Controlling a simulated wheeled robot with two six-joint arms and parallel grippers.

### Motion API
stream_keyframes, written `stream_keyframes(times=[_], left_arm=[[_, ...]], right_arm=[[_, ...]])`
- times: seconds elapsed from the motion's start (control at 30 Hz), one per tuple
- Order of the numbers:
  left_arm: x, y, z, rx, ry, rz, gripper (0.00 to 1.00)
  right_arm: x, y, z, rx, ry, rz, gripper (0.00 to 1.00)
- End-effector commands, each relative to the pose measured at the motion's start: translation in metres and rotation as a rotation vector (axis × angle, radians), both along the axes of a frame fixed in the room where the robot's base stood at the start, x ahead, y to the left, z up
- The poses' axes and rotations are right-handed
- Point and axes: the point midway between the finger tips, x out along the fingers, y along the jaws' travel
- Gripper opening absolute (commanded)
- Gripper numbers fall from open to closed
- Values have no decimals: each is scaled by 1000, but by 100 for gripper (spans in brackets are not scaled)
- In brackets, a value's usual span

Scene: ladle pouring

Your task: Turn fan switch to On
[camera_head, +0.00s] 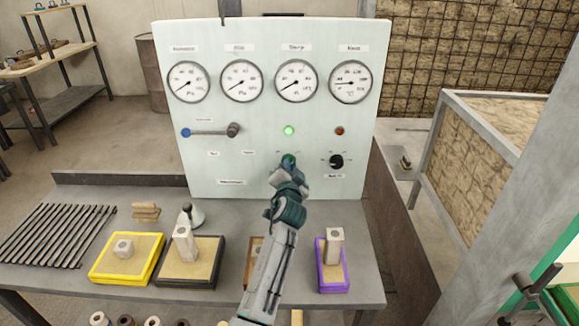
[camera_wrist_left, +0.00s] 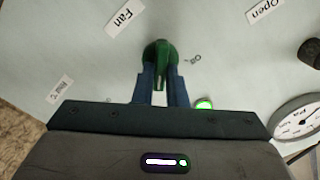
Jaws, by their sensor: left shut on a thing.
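The fan switch is a green knob (camera_head: 289,159) on the pale upright panel (camera_head: 260,110). In the left wrist view the green knob (camera_wrist_left: 160,57) stands between my two blue fingers, under the "Fan" label (camera_wrist_left: 124,16). An "On" mark (camera_wrist_left: 193,59) is printed just right of it in that view. My left gripper (camera_head: 288,166) is shut on the knob; it also shows in the left wrist view (camera_wrist_left: 162,85). The gripper hides part of the knob and its markings in the head view. A green lamp (camera_head: 289,131) above the knob is lit. My right gripper is not in view.
A black knob (camera_head: 336,161) is right of the green one, under a dim brown lamp (camera_head: 340,131). A lever (camera_head: 215,131) is on the panel's left. Several gauges line the top. Yellow (camera_head: 127,260) and purple (camera_head: 333,267) boxes stand on the bench below.

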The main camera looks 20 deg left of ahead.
Motion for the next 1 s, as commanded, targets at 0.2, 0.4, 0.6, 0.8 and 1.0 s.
stream_keyframes(times=[0.2,0.4,0.6,0.8,1.0], left_arm=[[1,1,5,13,-6,-1,0],[1,1,5,13,-6,0,0],[1,1,4,12,-4,0,34],[0,0,2,10,-1,1,34],[0,2,1,9,0,-1,34]], right_arm=[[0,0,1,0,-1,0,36],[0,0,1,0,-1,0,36],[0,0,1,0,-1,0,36],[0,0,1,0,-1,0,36],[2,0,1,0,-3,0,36]])
